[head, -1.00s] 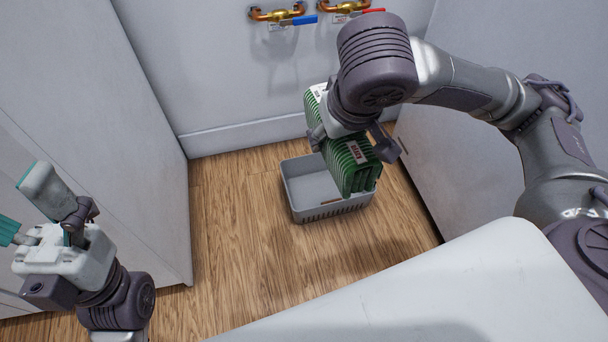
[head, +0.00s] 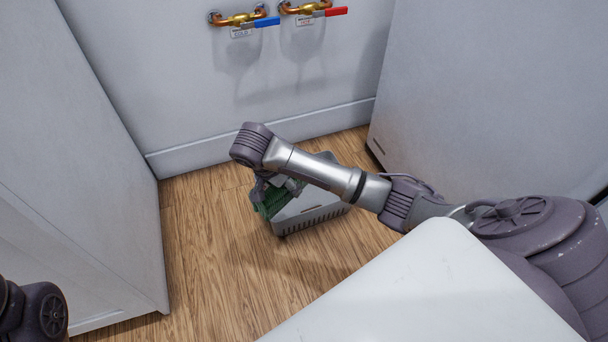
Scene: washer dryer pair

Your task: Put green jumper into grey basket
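The grey basket (head: 312,221) stands on the wood floor near the back wall, partly covered by my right arm. The green jumper (head: 268,203) shows as a small dark green patch at the basket's left end, beneath my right gripper. My arm hides most of it, and I cannot tell whether it rests fully inside the basket. My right gripper (head: 277,190) is low over the basket's left end, right by the jumper. Its fingers are mostly hidden, so its grip is unclear. My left gripper is out of view; only a dark joint of that arm shows at the bottom left.
A white cabinet-like appliance (head: 75,190) stands at the left and another (head: 480,100) at the right. A blue-handled valve (head: 245,20) and a red-handled valve (head: 312,10) are on the back wall. Bare floor (head: 215,260) lies left of the basket.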

